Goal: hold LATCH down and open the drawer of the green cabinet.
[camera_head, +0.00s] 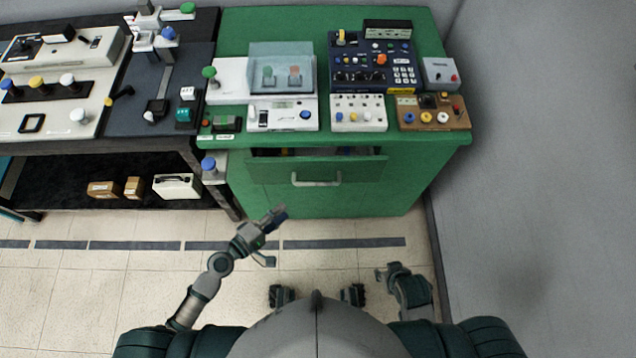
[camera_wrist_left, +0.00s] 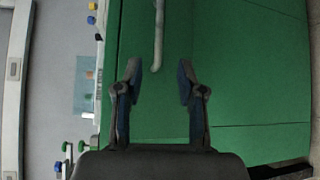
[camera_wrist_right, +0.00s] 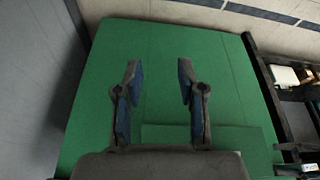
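The green cabinet (camera_head: 420,165) stands ahead in the head view. Its drawer front (camera_head: 270,172) has a pale bar handle (camera_head: 316,180). A dark gap with small coloured bits shows above the drawer front. I cannot read which control is labelled LATCH; a blue knob (camera_head: 208,163) sits on a grey block at the cabinet's left side. My left gripper (camera_head: 276,236) is open and empty, in front of the cabinet and apart from it. In the left wrist view the handle (camera_wrist_left: 158,35) shows beyond the open fingers. My right gripper (camera_head: 385,273) is open, low and apart from the cabinet.
Control panels cover the cabinet top, including a dark blue keypad box (camera_head: 375,65) and a brown panel (camera_head: 433,112). A black bench (camera_head: 110,145) stands at the left, with boxes on its lower shelf. A grey wall (camera_head: 540,180) is on the right. The floor in front is clear.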

